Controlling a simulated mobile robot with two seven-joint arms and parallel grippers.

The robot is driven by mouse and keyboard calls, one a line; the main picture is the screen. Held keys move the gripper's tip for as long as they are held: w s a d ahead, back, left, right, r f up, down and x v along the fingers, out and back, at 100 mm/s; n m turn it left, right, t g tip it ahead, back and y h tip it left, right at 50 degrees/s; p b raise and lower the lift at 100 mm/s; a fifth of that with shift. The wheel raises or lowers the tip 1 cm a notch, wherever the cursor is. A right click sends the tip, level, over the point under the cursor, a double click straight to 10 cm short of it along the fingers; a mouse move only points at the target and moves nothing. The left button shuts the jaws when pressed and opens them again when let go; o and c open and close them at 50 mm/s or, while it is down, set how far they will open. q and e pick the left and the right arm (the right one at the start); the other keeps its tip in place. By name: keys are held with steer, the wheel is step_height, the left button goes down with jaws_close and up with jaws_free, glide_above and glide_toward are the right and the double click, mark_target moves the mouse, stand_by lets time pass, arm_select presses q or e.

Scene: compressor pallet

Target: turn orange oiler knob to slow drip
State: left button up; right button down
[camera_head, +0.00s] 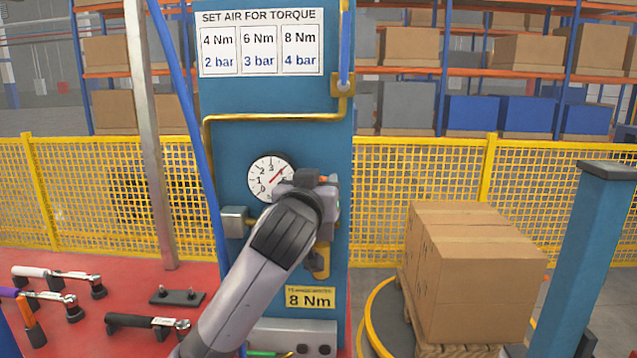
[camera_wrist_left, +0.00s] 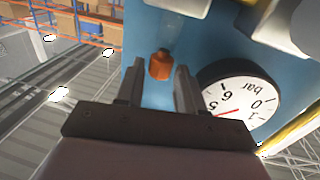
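The orange oiler knob (camera_wrist_left: 160,65) shows in the left wrist view against the blue panel. My left gripper (camera_wrist_left: 158,78) is open there, its two fingers either side of the line to the knob, with the knob at or just beyond the fingertips. I cannot tell whether either finger touches it. In the head view my left gripper (camera_head: 322,182) is up against the blue panel (camera_head: 270,95), just right of the gauge; my own wrist hides most of the knob there. My right gripper is in neither view.
A round white pressure gauge (camera_head: 266,174) with a red needle sits close left of my gripper. A yellow pipe (camera_head: 255,117) runs above it. A torque sign (camera_head: 262,42) and an 8 Nm label (camera_head: 310,298) are on the panel. Tools (camera_head: 145,321) lie on the red surface at left.

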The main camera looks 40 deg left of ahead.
arm_select(q)
jaws_close()
steer(key=shift+y, duration=0.4)
steer(key=n+g+y+b, duration=0.1)
steer(key=n+g+y, duration=0.1)
steer(key=d+n+g+y+b, duration=0.1)
steer(key=n+g+y, duration=0.1)
steer(key=y, duration=0.1)
steer(key=w+n+g+y+b, duration=0.1)
steer(key=n+g+y, duration=0.1)
steer(key=n, duration=0.1)
steer(key=shift+d+f+g, duration=0.15)
steer(key=shift+g, duration=0.25)
steer(key=n+g+y+b, duration=0.1)
steer(key=n+g+y, duration=0.1)
steer(key=g, duration=0.1)
steer(key=shift+w, duration=0.2)
steer(key=shift+w+d+r+n+g+y, duration=0.1)
steer(key=shift+n+g+y, duration=0.2)
steer(key=shift+n+g, duration=0.55)
steer(key=shift+w+r+n+g+y, duration=0.1)
steer(key=shift+n+g+y, duration=0.3)
steer(key=shift+g, duration=0.75)
steer(key=shift+n, duration=0.25)
